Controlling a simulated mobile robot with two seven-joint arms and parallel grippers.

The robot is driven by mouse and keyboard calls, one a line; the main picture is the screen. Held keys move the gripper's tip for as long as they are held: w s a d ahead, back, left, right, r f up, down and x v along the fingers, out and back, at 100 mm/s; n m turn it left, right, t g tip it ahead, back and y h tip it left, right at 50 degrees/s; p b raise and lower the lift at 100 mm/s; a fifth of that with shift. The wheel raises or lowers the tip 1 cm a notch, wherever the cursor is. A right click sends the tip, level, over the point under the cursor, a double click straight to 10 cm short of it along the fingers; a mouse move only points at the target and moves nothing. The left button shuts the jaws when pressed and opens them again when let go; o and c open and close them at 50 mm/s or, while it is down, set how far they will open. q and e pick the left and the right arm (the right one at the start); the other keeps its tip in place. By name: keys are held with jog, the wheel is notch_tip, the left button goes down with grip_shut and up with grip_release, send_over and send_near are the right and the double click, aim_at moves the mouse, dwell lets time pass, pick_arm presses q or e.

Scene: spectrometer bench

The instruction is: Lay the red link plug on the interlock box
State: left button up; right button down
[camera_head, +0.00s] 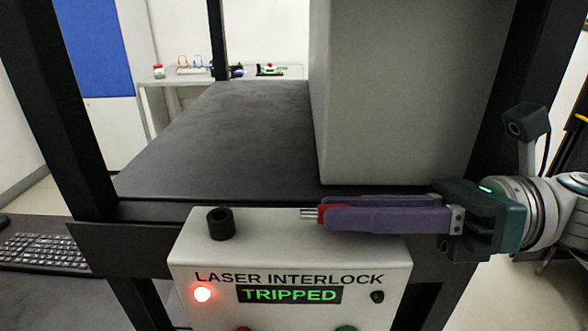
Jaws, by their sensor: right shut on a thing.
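The interlock box (290,258) is a light grey case reading LASER INTERLOCK, with a green TRIPPED display and a lit red lamp. A black round socket (220,224) stands on the left part of its top. My right gripper (335,213) comes in from the right with its purple fingers shut on the red link plug (321,214). The plug lies sideways, its metal pins pointing left towards the socket and apart from it. It appears over the box's top; I cannot tell whether it touches. The fingers hide most of the plug. My left gripper is out of view.
A large grey cabinet (400,90) stands behind the box on the dark bench top (220,140), whose left part is clear. Black frame posts (70,110) rise at both sides. A keyboard (45,252) lies at the lower left. Small items sit on a far table.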

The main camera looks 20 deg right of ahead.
jog(key=shift+f, duration=0.3)
dwell(0.4)
jog(key=c, duration=0.8)
grip_release()
jog(key=shift+o, duration=0.3)
jog(key=shift+f, duration=0.15)
